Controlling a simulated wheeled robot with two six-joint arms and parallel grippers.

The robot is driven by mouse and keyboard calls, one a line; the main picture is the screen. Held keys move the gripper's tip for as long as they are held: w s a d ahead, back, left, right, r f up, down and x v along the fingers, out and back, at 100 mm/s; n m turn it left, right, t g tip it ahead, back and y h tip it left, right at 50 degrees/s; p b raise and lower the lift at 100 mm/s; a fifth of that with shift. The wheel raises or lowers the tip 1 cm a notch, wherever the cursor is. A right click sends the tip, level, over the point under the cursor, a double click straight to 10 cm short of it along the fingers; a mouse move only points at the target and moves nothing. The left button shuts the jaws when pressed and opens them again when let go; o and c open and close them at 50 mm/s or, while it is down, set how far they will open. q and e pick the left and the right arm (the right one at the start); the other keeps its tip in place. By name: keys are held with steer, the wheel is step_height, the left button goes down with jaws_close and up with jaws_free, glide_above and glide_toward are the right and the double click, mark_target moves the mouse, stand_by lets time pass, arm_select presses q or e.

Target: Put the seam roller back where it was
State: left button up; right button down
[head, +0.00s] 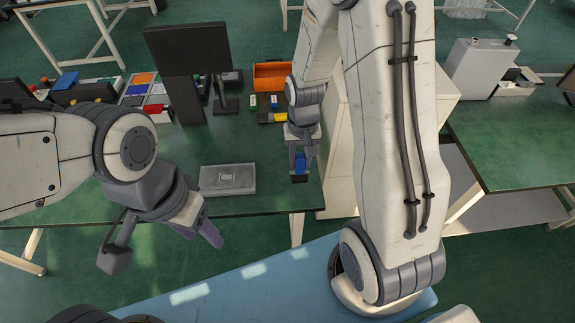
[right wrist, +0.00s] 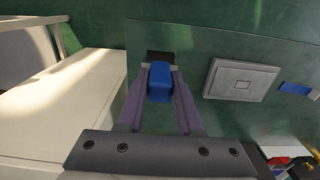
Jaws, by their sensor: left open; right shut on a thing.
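The held thing has a blue body and a dark end; I take it to be the seam roller (head: 299,165). It also shows in the right wrist view (right wrist: 159,84), between the purple fingers, with its dark end beyond the tips. My right gripper (head: 300,155) is shut on it, over the right part of the green table near its front edge. I cannot tell whether the dark end touches the tabletop. My left gripper (head: 210,232) is open and empty, in front of the table's front edge. No marked place for the roller can be made out.
A flat grey box (head: 228,180) lies on the green table (head: 130,202), left of the held roller. A monitor (head: 188,50), an orange bin (head: 271,76) and several small coloured boxes stand further back. A pale cabinet (head: 340,150) adjoins the table's right edge.

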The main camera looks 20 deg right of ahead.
steer(key=w+a+f+p, duration=0.1)
steer(key=w+f, duration=0.4)
steer(key=f, duration=0.2)
steer(key=shift+w+a+f+p, duration=0.2)
steer(key=shift+w+a+p, duration=0.05)
steer(key=shift+a+p, duration=0.1)
steer(key=shift+f, duration=0.15)
steer(key=c, duration=0.6)
jaws_free()
steer(key=shift+o, duration=0.2)
